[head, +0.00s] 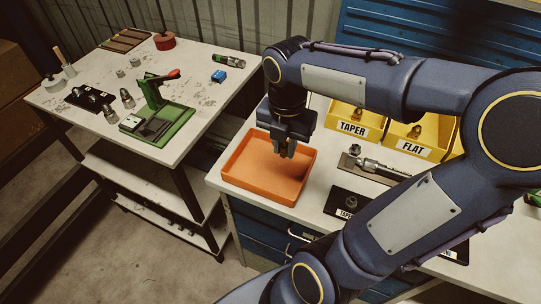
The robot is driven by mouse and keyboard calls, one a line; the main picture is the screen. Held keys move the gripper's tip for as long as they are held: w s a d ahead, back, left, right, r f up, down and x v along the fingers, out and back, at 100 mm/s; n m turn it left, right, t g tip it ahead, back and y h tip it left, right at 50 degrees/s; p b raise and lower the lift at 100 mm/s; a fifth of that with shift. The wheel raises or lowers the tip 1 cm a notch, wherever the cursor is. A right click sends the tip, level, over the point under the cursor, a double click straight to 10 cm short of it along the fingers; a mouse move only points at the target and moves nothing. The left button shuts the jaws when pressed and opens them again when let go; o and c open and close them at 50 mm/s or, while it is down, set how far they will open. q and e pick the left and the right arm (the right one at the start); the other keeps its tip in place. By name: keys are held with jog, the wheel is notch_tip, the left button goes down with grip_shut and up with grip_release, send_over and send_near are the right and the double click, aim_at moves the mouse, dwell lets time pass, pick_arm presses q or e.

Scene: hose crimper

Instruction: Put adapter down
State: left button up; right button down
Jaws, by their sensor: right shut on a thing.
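My right gripper (287,152) points down over the orange tray (249,188), at its back right part. It is shut on the adapter, which is small and mostly hidden between the dark fingers. I cannot tell whether the adapter touches the tray floor. The rest of the tray looks empty. My left gripper is not in view.
Yellow bins marked TAPER (352,129) and FLAT (412,150) stand right of the tray. A metal fitting tool (372,163) and a black mat (345,205) lie in front of them. A green crimper (158,122) stands on the left table.

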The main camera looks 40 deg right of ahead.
jog(key=w+f, duration=0.4)
jog(key=f, duration=0.1)
jog(key=shift+w+a+f, duration=0.15)
jog(key=shift+w+f, duration=0.05)
jog(key=shift+f, duration=0.05)
jog(key=shift+w+f, duration=0.15)
jog(key=shift+f, duration=1.55)
jog(key=shift+b, duration=0.3)
jog(key=shift+f, duration=0.2)
jog(key=c, duration=1.3)
grip_release()
jog(key=shift+r, duration=0.15)
